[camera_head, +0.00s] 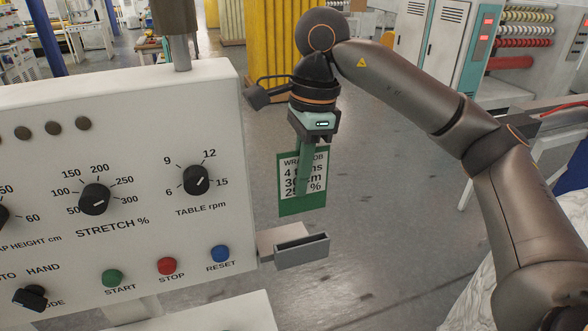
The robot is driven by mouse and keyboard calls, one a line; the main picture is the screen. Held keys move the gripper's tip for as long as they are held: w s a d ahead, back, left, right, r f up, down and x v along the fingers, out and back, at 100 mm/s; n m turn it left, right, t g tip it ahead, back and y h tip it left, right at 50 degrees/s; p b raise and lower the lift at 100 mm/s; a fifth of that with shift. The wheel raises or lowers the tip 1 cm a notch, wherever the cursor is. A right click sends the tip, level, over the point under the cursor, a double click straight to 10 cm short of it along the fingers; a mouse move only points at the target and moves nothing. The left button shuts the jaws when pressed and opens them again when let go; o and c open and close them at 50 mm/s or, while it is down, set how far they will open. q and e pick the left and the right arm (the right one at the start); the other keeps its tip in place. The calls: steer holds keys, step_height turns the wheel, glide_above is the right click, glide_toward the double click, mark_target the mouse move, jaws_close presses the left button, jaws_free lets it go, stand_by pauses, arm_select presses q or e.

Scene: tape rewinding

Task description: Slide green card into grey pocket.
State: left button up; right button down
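The green card (301,207) hangs upright below my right gripper (306,165), with a white printed label facing me. The gripper's fingers are shut on the card's upper part and cover some of the print. The grey pocket (302,250) is a narrow open-topped box fixed at the lower right edge of the control panel. The card's lower edge is above the pocket in the picture, with floor showing between them. I cannot tell how they line up in depth. My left gripper is not in view.
The white control panel (140,235) fills the left side, with a stretch knob (95,199), a table rpm knob (196,180) and green, red and blue buttons. Open floor lies right of the pocket. White wrapped material (470,300) shows at the lower right.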

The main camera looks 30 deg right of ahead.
mark_target(301, 208)
steer(key=shift+s+f+b, duration=0.1)
steer(key=shift+f+b, duration=1.6)
steer(key=shift+f, duration=1.35)
steer(key=shift+f, duration=0.1)
steer(key=shift+f+b, duration=1.9)
steer(key=shift+f, duration=0.3)
steer(key=shift+f+b, duration=0.5)
steer(key=shift+f, duration=0.1)
steer(key=c, duration=1)
jaws_free()
